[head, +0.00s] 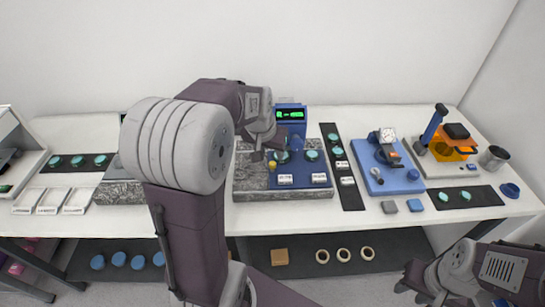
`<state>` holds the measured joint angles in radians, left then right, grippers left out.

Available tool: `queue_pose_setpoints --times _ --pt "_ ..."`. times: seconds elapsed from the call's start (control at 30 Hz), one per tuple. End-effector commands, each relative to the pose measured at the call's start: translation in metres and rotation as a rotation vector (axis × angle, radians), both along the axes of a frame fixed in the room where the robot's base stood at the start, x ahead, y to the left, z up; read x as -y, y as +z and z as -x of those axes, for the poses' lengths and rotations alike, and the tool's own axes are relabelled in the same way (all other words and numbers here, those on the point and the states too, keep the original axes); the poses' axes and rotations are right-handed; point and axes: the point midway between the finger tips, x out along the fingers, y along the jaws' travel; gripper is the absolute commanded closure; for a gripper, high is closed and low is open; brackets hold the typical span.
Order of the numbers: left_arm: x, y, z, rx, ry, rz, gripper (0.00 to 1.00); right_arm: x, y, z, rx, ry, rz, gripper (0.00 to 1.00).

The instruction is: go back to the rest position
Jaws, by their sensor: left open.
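My left arm rises through the middle of the head view, and its gripper (270,153) is open over the granite block (250,181), close to the blue instrument with the green display (290,114). It appears empty, and its fingertips are partly hidden by the wrist.
A blue fixture with a dial gauge (388,135) and an orange-and-blue device (452,142) stand to the right. Dark mats with teal discs (465,197) lie nearby. White trays (48,202) are at left. A lower shelf holds blue discs, rings (344,254) and a tan block (280,257).

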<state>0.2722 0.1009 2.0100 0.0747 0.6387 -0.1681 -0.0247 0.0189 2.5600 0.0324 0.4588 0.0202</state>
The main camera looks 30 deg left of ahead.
Motion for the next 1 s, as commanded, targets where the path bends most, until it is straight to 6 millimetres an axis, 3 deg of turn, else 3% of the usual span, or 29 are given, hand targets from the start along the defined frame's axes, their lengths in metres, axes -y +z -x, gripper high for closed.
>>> queue_pose_setpoints --times 0.13,0.57,0.67,0.77,0.8,0.9,1.0 --pt "0.001 0.008 0.004 0.000 0.000 0.000 0.58 0.000 0.001 0.000 0.000 0.000 0.000 0.64" --pt "0.001 0.008 0.003 -0.001 -0.001 0.000 0.58 0.000 0.000 0.000 0.000 0.000 0.000 0.64" --pt "0.025 0.007 0.001 -0.003 -0.064 0.001 0.58 0.000 0.000 0.000 0.000 0.000 0.000 0.64" --pt "0.070 -0.027 0.037 -0.102 -0.168 0.015 0.58 0.000 0.000 0.000 0.000 0.000 0.000 0.64" --pt "0.083 -0.044 0.058 -0.147 -0.195 0.020 0.58 0.000 0.000 0.000 0.000 0.000 0.000 0.64" --pt "0.103 -0.078 0.108 -0.240 -0.222 0.029 0.58 0.000 0.000 0.000 0.000 0.000 0.000 0.64" --pt "0.105 -0.100 0.144 -0.297 -0.197 0.035 0.58 0.000 0.001 0.000 0.000 0.000 0.000 0.64"
